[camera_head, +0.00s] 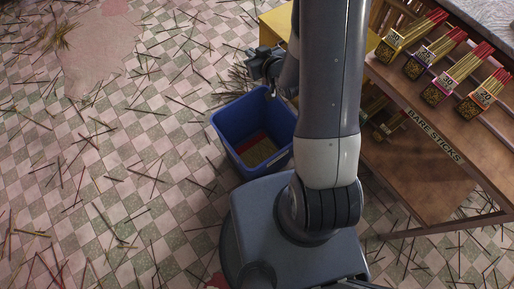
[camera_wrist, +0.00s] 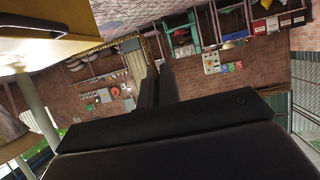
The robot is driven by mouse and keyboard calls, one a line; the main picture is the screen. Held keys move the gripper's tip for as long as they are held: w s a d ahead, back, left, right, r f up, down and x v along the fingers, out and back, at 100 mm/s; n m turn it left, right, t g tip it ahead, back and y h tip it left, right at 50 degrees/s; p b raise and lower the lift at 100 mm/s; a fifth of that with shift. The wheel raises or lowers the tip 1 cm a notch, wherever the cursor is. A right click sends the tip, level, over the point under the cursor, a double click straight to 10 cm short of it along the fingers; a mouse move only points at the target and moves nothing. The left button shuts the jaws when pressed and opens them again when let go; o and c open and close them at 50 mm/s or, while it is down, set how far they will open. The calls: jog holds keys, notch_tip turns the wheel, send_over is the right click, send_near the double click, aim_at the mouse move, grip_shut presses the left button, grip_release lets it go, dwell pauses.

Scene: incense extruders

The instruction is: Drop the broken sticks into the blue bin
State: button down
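A blue bin (camera_head: 226,137) stands on the floor left of my base, with tan and red material at its bottom that may be sticks. Many thin sticks (camera_head: 120,235) lie scattered over the tiles, with a denser heap (camera_head: 232,82) behind the bin and another clump (camera_head: 62,36) at the far upper left. My gripper (camera_head: 258,66) is above and behind the bin's back rim. In the wrist view its dark fingers (camera_wrist: 159,84) are close together, with no stick visible between them. My arm hides part of the bin's right side.
A wooden shelf table labelled BARE STICKS (camera_head: 452,120) stands at the right, holding several boxes (camera_head: 437,92) of red-tipped sticks. A yellow surface (camera_head: 274,24) is behind my arm. A pinkish patch (camera_head: 100,45) covers the floor at upper left.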

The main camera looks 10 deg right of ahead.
jog(key=s+f+n+g+y+b, duration=0.2)
jog(key=f+n+y+b, duration=0.1)
jog(key=f+b, duration=0.9)
jog(key=s+f+n+g+y+b, duration=0.2)
jog(key=f+n+g+y+b, duration=0.1)
jog(key=f+b, duration=0.8)
notch_tip(320, 180, down, 5)
jog(key=shift+d+f+n+y+b, duration=0.15)
jog(key=shift+d+n+y+b, duration=0.3)
jog(key=shift+n, duration=0.35)
jog(key=c, duration=1.6)
grip_release()
jog(key=shift+o, duration=0.2)
jog(key=p+v, duration=0.4)
jog(key=v, duration=0.6)
jog(key=shift+s+d, duration=0.2)
jog(key=shift+d, duration=0.1)
